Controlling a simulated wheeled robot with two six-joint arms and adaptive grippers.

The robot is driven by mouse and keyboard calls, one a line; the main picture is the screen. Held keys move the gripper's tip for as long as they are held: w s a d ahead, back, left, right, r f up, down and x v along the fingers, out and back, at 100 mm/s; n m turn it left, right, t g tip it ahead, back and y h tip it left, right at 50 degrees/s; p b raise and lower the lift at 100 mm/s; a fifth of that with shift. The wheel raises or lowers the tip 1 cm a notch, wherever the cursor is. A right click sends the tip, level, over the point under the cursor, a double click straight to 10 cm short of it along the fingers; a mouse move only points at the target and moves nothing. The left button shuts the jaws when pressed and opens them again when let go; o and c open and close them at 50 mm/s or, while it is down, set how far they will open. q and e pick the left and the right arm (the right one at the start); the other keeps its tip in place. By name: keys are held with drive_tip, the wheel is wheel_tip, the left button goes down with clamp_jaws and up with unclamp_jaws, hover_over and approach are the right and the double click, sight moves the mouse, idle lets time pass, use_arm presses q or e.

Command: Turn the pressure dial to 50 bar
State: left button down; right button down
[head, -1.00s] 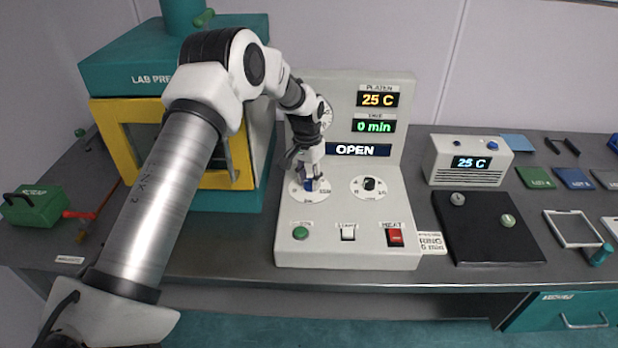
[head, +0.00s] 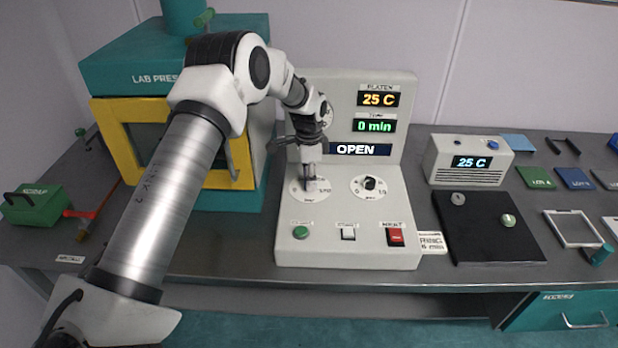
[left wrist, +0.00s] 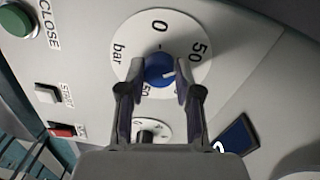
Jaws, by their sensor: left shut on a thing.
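The pressure dial has a round white scale plate (head: 298,196) on the left of the control panel. In the left wrist view its blue knob (left wrist: 158,66) sits in the middle of the plate (left wrist: 196,72), marked 0, 50 and bar; another number is partly hidden. A small white mark shows on the knob's right side; its exact reading is unclear. My left gripper (head: 311,183) points down over the dial. In the left wrist view my left gripper (left wrist: 160,88) has one finger on each side of the knob and is shut on it. My right gripper is not in view.
A second dial (head: 370,186) stands close to the right. A green button (head: 301,232), a white button (head: 348,234) and a red switch (head: 396,236) lie in front. The lab press (head: 165,72) stands close left. The panel's display (head: 356,149) reads OPEN.

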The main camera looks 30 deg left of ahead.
use_arm(q)
drive_tip(key=shift+f, duration=0.1)
idle(0.3)
drive_tip(key=c, duration=0.8)
unclamp_jaws()
drive_tip(key=shift+w, duration=0.1)
drive_tip(key=r, duration=1.2)
drive_tip(key=shift+w+a, duration=0.1)
drive_tip(key=shift+w, duration=0.1)
drive_tip(key=shift+r, duration=0.1)
